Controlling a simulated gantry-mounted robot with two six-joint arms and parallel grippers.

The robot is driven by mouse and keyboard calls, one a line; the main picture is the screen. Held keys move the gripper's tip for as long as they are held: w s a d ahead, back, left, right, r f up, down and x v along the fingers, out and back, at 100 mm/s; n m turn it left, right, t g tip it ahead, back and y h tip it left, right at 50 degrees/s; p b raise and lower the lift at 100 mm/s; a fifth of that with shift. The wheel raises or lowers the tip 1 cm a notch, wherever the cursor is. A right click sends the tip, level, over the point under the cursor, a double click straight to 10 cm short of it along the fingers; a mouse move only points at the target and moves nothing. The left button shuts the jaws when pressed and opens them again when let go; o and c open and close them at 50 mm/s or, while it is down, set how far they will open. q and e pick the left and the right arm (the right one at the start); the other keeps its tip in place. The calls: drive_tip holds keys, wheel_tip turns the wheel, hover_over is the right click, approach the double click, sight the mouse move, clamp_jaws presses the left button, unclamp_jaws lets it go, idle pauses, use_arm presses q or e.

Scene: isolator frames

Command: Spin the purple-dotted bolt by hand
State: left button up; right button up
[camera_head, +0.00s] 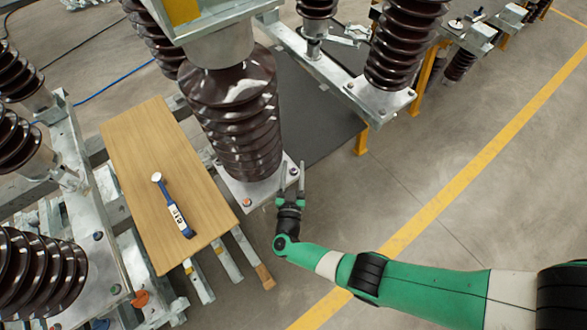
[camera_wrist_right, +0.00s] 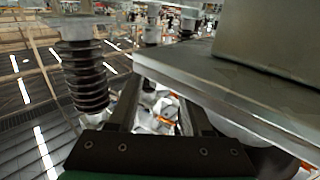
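The large brown ribbed insulator (camera_head: 236,115) stands on a metal base plate (camera_head: 262,190). A small dark bolt (camera_head: 293,171) shows at the plate's right corner, and a bolt with a reddish head (camera_head: 247,202) at its front corner. I cannot make out a purple dot on either. My right gripper (camera_head: 292,170) is at the plate's right corner, its two fingers apart and pointing up the picture around the small dark bolt; contact cannot be told. In the right wrist view the fingers (camera_wrist_right: 158,108) are also apart, with no bolt clear between them. My left gripper is out of view.
A wooden board (camera_head: 135,150) left of the insulator carries a blue-and-white wrench-like tool (camera_head: 174,207). More insulators stand at the left and back right (camera_head: 405,45). In the wrist view a metal plate edge (camera_wrist_right: 215,97) lies close on the right. The floor (camera_head: 440,160) at right is clear.

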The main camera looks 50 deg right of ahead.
drive_tip(key=shift+s, duration=0.1)
drive_tip(key=shift+s+a, duration=0.15)
drive_tip(key=shift+a, duration=0.2)
drive_tip(key=p+v, duration=0.1)
drive_tip(key=v, duration=1)
drive_tip(key=shift+d+p, duration=0.1)
drive_tip(key=shift+p, duration=0.2)
